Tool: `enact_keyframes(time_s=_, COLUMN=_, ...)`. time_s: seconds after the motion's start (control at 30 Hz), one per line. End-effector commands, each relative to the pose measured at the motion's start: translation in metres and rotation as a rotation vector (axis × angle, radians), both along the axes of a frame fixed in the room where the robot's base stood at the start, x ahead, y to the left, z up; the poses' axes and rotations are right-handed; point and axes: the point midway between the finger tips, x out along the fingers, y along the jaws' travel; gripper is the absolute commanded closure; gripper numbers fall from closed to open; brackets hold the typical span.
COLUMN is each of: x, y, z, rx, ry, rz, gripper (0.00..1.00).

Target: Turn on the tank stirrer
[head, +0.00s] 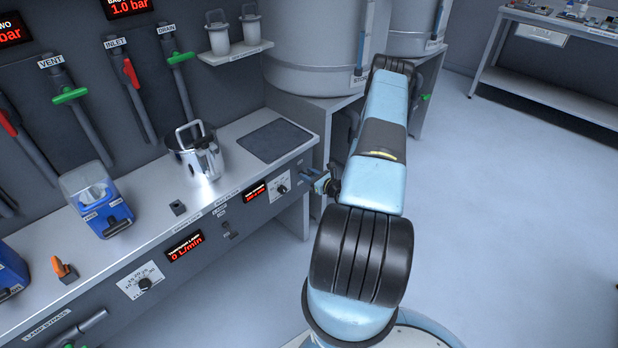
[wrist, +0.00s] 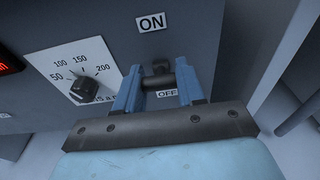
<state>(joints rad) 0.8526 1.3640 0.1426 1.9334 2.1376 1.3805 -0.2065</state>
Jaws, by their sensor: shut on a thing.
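In the wrist view, a dark toggle switch (wrist: 160,66) sits on the grey panel between an ON label (wrist: 151,22) above and an OFF label (wrist: 167,93) below. My gripper (wrist: 158,73) has its blue fingers on either side of the switch's dark crossbar and is shut on it. The crossbar lies much closer to OFF than to ON. In the head view, my gripper (head: 318,181) is at the right end of the counter front, where the switch is hidden. The dial (head: 282,189) left of it also shows in the wrist view (wrist: 85,85).
The counter (head: 240,130) holds a steel pot (head: 198,160), a blue container (head: 97,203) and a dark plate (head: 275,140). A large tank (head: 310,50) stands behind my arm. Labelled levers line the wall. The floor (head: 510,200) at the right is clear.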

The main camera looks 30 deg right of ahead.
Motion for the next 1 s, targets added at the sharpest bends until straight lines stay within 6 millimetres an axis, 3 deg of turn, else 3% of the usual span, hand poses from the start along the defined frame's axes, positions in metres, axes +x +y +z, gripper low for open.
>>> enact_keyframes(time_s=0.47, x=0.0022, y=-0.0003, z=0.0038, rx=-0.015, ry=0.059, rz=-0.001, gripper=0.92)
enact_keyframes(time_s=0.5, x=0.0022, y=-0.0003, z=0.0038, rx=-0.015, ry=0.059, rz=-0.001, gripper=0.6)
enact_keyframes(time_s=0.73, x=0.0018, y=0.0, z=0.0035, rx=-0.015, ry=0.059, rz=-0.001, gripper=0.38)
enact_keyframes(time_s=1.0, x=0.0001, y=-0.0004, z=0.0033, rx=-0.014, ry=0.06, rz=-0.001, gripper=0.38)
